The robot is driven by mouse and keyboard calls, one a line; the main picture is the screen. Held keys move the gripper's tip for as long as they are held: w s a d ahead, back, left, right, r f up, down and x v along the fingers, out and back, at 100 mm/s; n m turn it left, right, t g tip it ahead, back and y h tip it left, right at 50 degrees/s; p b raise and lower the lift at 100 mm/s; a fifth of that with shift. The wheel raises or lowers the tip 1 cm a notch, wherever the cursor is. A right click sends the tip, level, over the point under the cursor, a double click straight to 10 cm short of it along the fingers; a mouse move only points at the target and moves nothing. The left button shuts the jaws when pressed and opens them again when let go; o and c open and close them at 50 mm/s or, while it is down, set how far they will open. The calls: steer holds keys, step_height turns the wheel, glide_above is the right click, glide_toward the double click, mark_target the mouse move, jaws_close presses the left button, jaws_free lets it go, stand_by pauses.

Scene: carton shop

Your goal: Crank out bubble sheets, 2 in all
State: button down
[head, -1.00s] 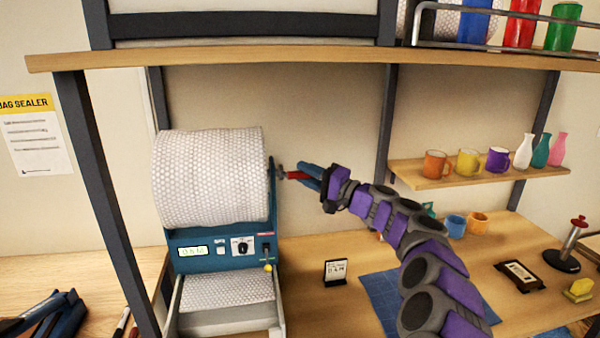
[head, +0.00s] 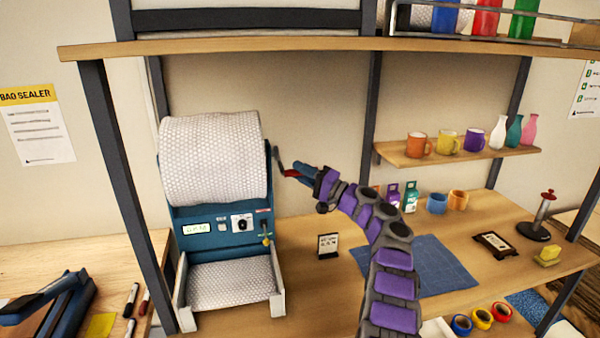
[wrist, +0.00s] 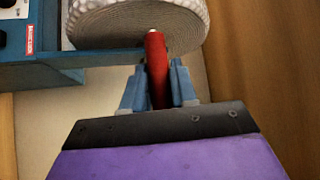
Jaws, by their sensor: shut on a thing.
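The blue bubble-sheet machine (head: 214,232) stands on the bench with a big white bubble-wrap roll (head: 213,160) on top. The roll's end also shows in the wrist view (wrist: 135,35). A bubble sheet (head: 230,285) lies in the tray (head: 183,315) at the machine's front. The crank with its red handle (head: 291,172) is on the machine's right side. My gripper (head: 303,172) is shut on the red handle, which sits between the blue fingers in the wrist view (wrist: 157,85). The small display (head: 196,228) is lit, but I cannot read it surely.
Mugs and vases stand on a side shelf (head: 460,153). An upper shelf (head: 320,47) crosses above my arm. Markers (head: 131,300) lie on the left bench.

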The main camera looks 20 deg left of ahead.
steer(key=f+n, duration=0.1)
steer(key=f+n+y+b, duration=0.1)
steer(key=shift+w+f+y, duration=0.3)
steer(key=shift+f, duration=0.05)
steer(key=shift+w+a+f+n+g+b, duration=0.1)
steer(key=shift+f+n+g+b, duration=0.1)
steer(key=shift+n+g+b, duration=0.2)
stand_by(0.6)
